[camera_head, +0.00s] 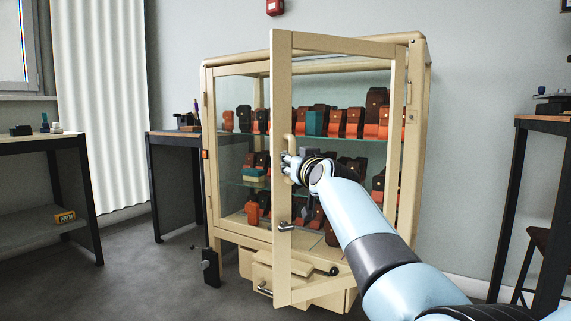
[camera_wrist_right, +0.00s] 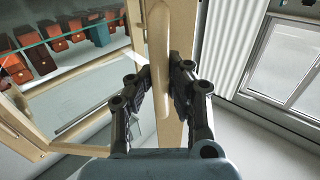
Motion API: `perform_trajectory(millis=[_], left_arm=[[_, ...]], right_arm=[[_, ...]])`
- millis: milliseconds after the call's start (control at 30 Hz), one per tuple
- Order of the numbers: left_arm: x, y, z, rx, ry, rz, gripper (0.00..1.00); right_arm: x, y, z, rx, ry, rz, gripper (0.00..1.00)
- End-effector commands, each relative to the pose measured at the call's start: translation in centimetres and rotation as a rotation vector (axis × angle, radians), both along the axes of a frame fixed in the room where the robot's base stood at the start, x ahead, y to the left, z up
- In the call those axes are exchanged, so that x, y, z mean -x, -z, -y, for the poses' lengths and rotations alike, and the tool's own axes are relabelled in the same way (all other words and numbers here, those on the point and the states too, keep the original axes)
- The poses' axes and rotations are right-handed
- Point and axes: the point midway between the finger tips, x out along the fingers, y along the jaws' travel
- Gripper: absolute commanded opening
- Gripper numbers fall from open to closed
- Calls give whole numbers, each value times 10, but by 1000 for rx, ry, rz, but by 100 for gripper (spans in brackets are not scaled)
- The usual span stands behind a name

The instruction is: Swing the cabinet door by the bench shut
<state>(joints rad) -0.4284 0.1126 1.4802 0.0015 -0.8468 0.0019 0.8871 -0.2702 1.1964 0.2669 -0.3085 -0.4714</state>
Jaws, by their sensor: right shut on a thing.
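The cream-framed glass cabinet (camera_head: 222,170) stands in the middle of the head view. Its cabinet door (camera_head: 282,90) is open and swung out toward me, with the hinges on the right side. My right gripper (camera_head: 289,163) is at the door's upright handle. In the right wrist view my right gripper (camera_wrist_right: 162,90) has its two fingers on either side of the wooden handle (camera_wrist_right: 161,60), shut on it. The door edge (camera_wrist_right: 172,130) runs down behind the handle. My left gripper is in neither view.
Leather cases (camera_head: 352,124) fill the cabinet shelves. A drawer (camera_head: 285,280) below the glass looks pulled partly out. A workbench (camera_head: 178,134) stands left of the cabinet, and another dark table (camera_head: 520,150) stands at the right. Grey floor (camera_head: 150,275) lies open at front left.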

Motion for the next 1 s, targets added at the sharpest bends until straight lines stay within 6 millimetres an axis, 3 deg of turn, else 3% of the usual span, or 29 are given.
perform_trajectory(millis=[33,500,1000], left_arm=[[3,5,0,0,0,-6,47],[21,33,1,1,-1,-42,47],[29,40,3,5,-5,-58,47]], right_arm=[[-5,8,-5,-3,-6,-12,0],[-50,8,-23,-1,-5,-11,0],[-59,7,-27,-1,-6,-11,0]])
